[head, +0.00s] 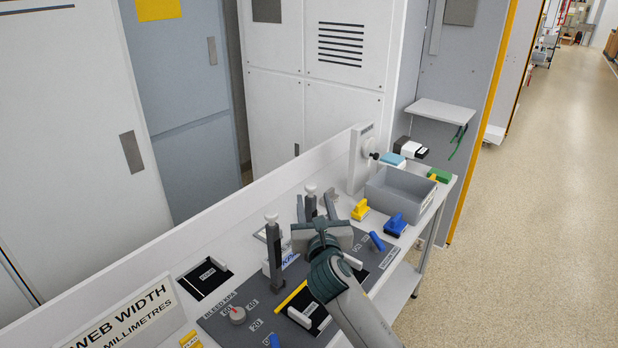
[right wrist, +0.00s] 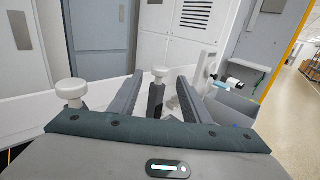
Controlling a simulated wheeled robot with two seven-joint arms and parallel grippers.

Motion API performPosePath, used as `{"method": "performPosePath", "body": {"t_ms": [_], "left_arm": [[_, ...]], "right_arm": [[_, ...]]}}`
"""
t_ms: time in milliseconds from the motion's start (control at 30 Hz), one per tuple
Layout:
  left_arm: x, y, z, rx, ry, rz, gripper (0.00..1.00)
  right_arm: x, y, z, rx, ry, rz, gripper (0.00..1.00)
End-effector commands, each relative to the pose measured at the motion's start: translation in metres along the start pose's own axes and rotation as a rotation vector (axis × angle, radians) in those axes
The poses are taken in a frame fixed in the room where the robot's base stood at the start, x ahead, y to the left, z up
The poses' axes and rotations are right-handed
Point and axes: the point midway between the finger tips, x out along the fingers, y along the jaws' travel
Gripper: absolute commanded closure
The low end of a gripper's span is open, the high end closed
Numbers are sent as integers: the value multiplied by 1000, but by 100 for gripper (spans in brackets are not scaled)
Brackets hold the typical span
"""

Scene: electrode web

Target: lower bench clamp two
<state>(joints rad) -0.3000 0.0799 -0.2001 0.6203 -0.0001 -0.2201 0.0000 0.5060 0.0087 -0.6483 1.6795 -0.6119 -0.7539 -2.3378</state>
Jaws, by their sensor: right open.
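Two dark upright clamp posts with white round knobs stand on the bench's dark grey panel. The nearer clamp (head: 273,255) is left of my right gripper in the head view; its white knob (right wrist: 71,91) is outside the left finger in the right wrist view. The farther clamp's knob (head: 310,188) shows just beyond my right gripper (head: 316,205). In the right wrist view this knob (right wrist: 160,72) and its dark post appear between the two open fingers, apart from both. My gripper hides the post's lower part in the head view. I cannot read a clamp number. My left gripper is out of view.
A grey bin (head: 398,196), a yellow block (head: 360,210) and a blue block (head: 395,225) are at the bench's far end. A dial (head: 237,315) sits on the panel near the web width sign (head: 125,322). A low white wall runs along the bench's back.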

Motion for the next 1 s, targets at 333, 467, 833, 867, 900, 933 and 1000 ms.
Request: {"method": "performPosePath", "body": {"t_ms": [333,467,833,867,900,933,1000], "left_arm": [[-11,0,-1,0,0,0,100],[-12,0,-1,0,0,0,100],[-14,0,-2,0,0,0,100],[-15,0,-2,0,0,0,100],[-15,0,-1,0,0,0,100],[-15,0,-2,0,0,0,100],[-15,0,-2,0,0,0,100]], "right_arm": [[52,0,2,1,0,-2,57],[69,0,1,0,0,-2,57],[107,-1,1,1,0,-2,57],[109,-1,1,1,0,-2,57],[110,-1,1,1,-1,-2,57],[111,0,1,0,-1,-1,57],[113,0,0,0,-1,0,57]]}}
